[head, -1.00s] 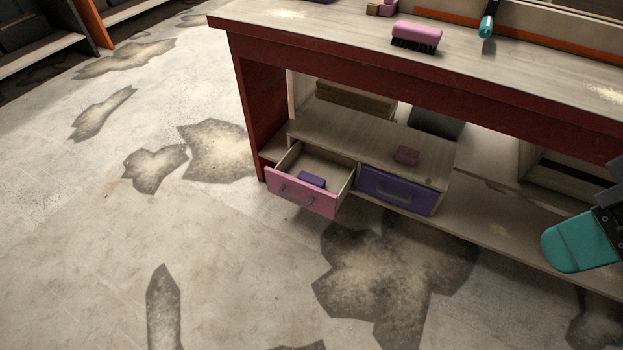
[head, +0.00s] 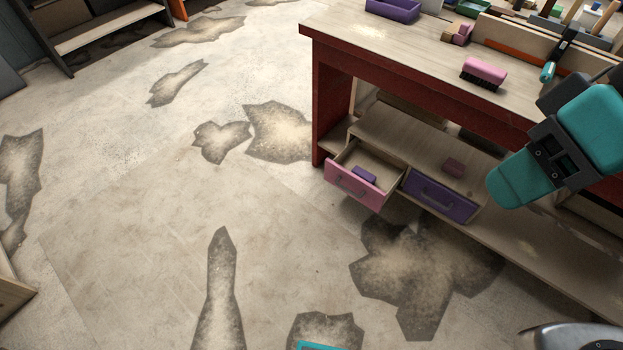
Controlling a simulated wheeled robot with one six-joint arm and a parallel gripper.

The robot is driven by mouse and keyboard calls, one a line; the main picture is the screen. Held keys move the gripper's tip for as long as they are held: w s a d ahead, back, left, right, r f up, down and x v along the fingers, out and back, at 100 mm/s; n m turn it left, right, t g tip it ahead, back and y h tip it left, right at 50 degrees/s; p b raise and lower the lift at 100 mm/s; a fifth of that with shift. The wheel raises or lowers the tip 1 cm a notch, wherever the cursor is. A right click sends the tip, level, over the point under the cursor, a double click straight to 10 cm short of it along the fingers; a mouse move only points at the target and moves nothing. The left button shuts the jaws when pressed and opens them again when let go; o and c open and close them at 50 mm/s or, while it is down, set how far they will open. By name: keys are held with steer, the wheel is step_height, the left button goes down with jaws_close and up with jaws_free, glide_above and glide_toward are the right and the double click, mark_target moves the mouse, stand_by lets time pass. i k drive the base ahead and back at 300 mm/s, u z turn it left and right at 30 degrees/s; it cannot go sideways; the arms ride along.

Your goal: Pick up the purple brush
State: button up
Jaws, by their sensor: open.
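A pinkish-purple brush (head: 484,73) with black bristles facing down stands on the bench top (head: 400,50), near its front edge. No other brush is clear to me. A small purple block (head: 363,174) lies in the open pink drawer (head: 355,190) below. My gripper (head: 512,182) is at the right, in front of the bench, with its teal finger pointing down and left. It looks empty and is open, lower in the picture than the brush and apart from it. Its second finger is mostly hidden.
A purple tray (head: 393,9), small blocks (head: 459,34) and a teal-handled tool (head: 551,66) are on the bench.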

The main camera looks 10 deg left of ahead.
mark_target(367, 177)
steer(key=u, duration=1.75)
steer(key=i, duration=2.45)
steer(key=z, duration=2.25)
